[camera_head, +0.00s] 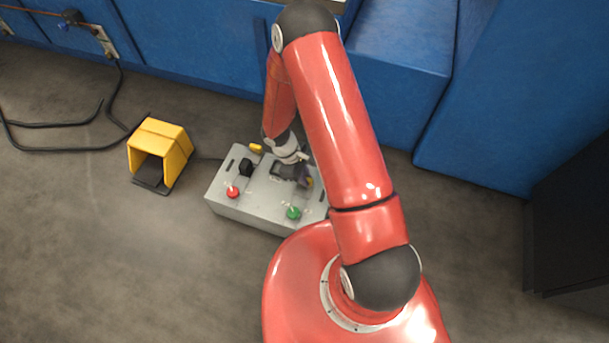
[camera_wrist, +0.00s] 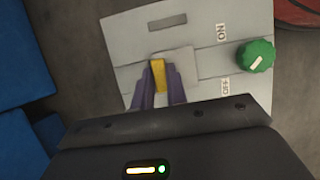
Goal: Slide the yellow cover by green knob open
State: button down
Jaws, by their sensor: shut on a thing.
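The yellow cover (camera_wrist: 159,76) is a small upright yellow piece on a light grey plate in the wrist view. The purple fingers of my gripper (camera_wrist: 158,88) are shut on it, one on each side. In the head view my gripper (camera_head: 303,180) is low over the right part of the grey box, and a bit of the yellow cover (camera_head: 309,183) shows beside it. The green knob (camera_wrist: 256,55) is right of the cover in the wrist view, apart from the fingers. In the head view the green knob (camera_head: 293,212) is at the box's front right.
The grey box (camera_head: 250,213) lies on the floor and carries a red knob (camera_head: 232,191), a black knob (camera_head: 246,168) and another yellow piece (camera_head: 256,148). A yellow pedal housing (camera_head: 160,145) stands to the left. Blue cabinets (camera_head: 200,45) line the back.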

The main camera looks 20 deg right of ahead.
jog(key=w+d, duration=0.2)
jog(key=w, duration=0.1)
jog(key=w+d, duration=0.2)
jog(key=shift+w, duration=0.15)
jog(key=c, duration=1.4)
grip_release()
jog(key=shift+c, duration=0.2)
jog(key=shift+o, duration=0.2)
jog(key=v, duration=0.7)
jog(key=shift+r, duration=0.4)
jog(key=shift+a, duration=0.1)
